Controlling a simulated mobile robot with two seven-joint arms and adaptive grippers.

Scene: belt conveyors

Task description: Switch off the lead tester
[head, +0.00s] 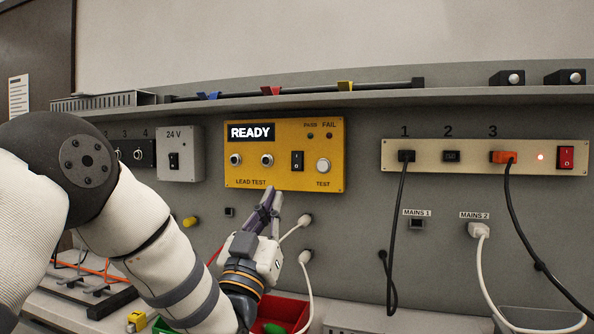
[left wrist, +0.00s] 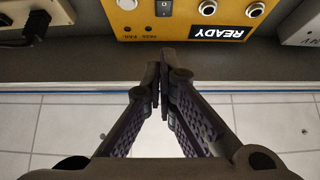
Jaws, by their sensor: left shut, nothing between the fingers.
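The yellow lead tester (head: 240,172) is mounted on the grey wall panel in the head view. Its display (head: 251,132) is lit and reads READY. A black rocker switch (head: 297,161) sits on it between a round socket and the round TEST button (head: 323,166). My left gripper (head: 272,193) is shut and empty, its fingertips close to the tester's lower edge, below and left of the switch. In the left wrist view the tester (left wrist: 182,22) appears upside down at the top, with the switch (left wrist: 164,7) cut by the frame edge, beyond the shut fingers (left wrist: 160,68). My right gripper is not in view.
A power strip (head: 472,171) with a black plug, an orange plug and a lit red switch is at the right. Cables hang below it. A 24 V box (head: 187,174) is left of the tester. A shelf (head: 380,91) runs above. A red bin (head: 285,309) stands below.

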